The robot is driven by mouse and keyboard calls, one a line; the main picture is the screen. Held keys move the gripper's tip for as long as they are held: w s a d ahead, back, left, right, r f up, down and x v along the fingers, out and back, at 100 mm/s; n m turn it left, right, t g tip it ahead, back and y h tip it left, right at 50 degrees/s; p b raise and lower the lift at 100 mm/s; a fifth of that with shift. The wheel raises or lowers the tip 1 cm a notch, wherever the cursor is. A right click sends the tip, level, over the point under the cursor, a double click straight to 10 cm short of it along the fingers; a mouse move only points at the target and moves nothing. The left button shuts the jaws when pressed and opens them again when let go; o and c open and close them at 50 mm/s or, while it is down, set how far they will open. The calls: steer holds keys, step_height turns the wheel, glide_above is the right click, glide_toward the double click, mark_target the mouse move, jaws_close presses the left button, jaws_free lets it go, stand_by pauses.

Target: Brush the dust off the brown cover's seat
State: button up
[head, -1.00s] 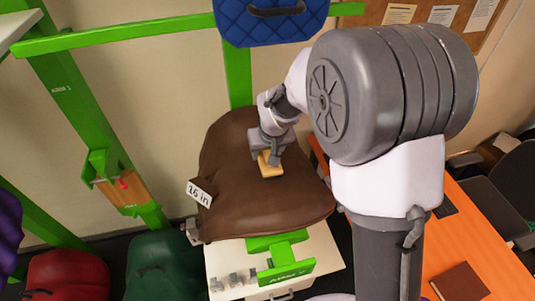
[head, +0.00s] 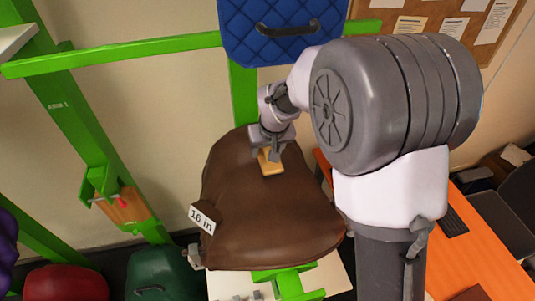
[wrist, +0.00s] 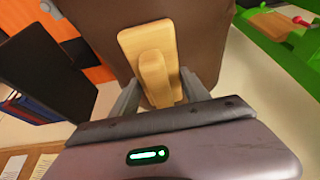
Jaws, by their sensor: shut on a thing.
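The brown cover (head: 265,225) sits on a green stand, with a "16 in" tag (head: 202,219) at its left edge. Its seat also fills the top of the wrist view (wrist: 205,25). My gripper (head: 268,152) is over the far part of the seat, shut on the handle of a wooden brush (head: 270,164). In the wrist view the brush (wrist: 150,42) has a pale wooden back, with its handle between my fingers. Its underside is hidden, so I cannot tell whether it touches the cover. I cannot make out dust on the seat.
A blue quilted pad (head: 283,30) hangs behind the cover on a green frame (head: 120,52). A red cover (head: 65,283) and a dark green cover (head: 160,275) are at lower left. An orange desk (head: 485,245) stands on the right.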

steer(key=v, duration=0.2)
steer(key=p+v, duration=0.1)
steer(key=v, duration=0.1)
steer(key=shift+w+r, duration=0.15)
steer(key=shift+r, duration=0.15)
steer(key=shift+w+a+r+p, duration=0.1)
steer(key=shift+w+r+p, duration=0.25)
steer(key=shift+r+p, duration=0.3)
steer(key=shift+p+v, duration=0.55)
steer(key=shift+v, duration=0.4)
steer(key=shift+w, duration=0.2)
steer(key=shift+w, duration=0.1)
steer(key=shift+f, duration=0.1)
